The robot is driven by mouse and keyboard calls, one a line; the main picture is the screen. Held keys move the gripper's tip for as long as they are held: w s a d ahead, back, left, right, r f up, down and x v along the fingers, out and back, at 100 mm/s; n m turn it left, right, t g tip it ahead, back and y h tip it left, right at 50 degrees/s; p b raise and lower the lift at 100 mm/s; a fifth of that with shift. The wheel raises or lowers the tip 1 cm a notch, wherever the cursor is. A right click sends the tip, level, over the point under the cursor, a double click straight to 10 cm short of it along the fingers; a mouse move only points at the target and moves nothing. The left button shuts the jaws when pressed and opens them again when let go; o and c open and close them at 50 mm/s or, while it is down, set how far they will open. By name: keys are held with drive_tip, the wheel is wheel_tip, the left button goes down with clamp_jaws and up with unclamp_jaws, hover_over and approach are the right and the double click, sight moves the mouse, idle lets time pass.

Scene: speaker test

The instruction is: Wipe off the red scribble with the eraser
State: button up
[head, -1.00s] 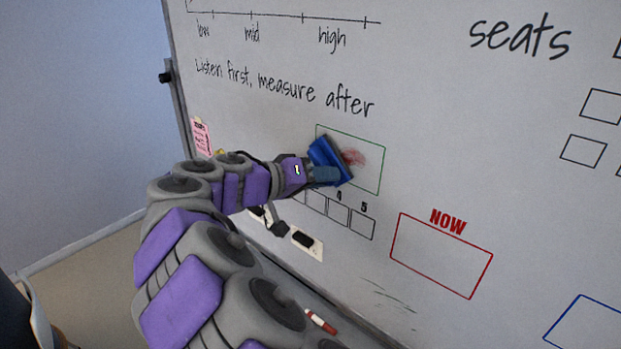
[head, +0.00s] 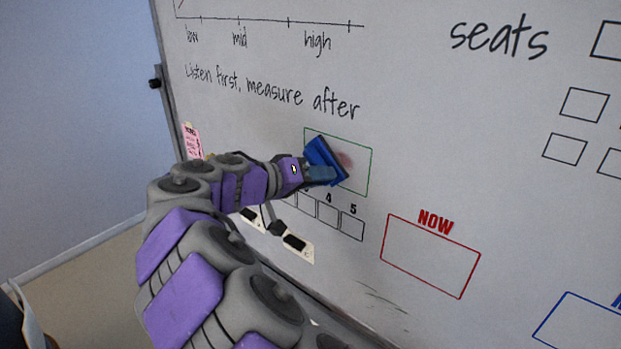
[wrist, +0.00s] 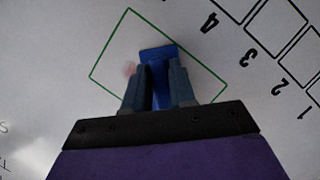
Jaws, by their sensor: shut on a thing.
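My gripper (head: 318,174) is shut on the blue eraser (head: 325,158), whose face is against or very close to the whiteboard. The eraser covers the left part of the green-outlined box. A faint red smear, what shows of the red scribble (head: 345,160), lies just right of the eraser inside the box. In the wrist view, my gripper (wrist: 160,82) has its two fingers on both sides of the eraser (wrist: 158,54). The red smear (wrist: 130,69) shows pale to the left of it there. Any marks under the eraser are hidden.
The whiteboard (head: 430,165) carries black writing, numbered boxes and a red "NOW" box (head: 430,256). A pink note (head: 193,141) hangs at its left edge. White plates with dark pieces (head: 297,243) sit below the numbered boxes. Dark streaks (head: 385,298) mark the lower board.

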drive_tip(key=shift+s+d+f+b, duration=0.15)
drive_tip(key=shift+s+d+b, duration=0.65)
drive_tip(key=shift+s+b, duration=0.35)
drive_tip(key=shift+s+d+b, duration=0.15)
drive_tip(key=shift+d+b, duration=0.35)
drive_tip(key=shift+d, duration=0.25)
drive_tip(key=shift+s+d+b, duration=0.35)
drive_tip(key=shift+d+b, duration=0.1)
drive_tip(key=shift+d, duration=0.1)
drive_tip(key=shift+s+d+b, duration=0.3)
drive_tip(key=shift+d+b, duration=0.1)
drive_tip(key=shift+d, duration=0.1)
drive_tip(key=shift+a, duration=0.1)
drive_tip(key=shift+w+a, duration=0.3)
drive_tip(key=shift+a, duration=0.05)
drive_tip(key=w+a+p, duration=0.1)
drive_tip(key=w+a, duration=0.3)
drive_tip(key=a, duration=0.1)
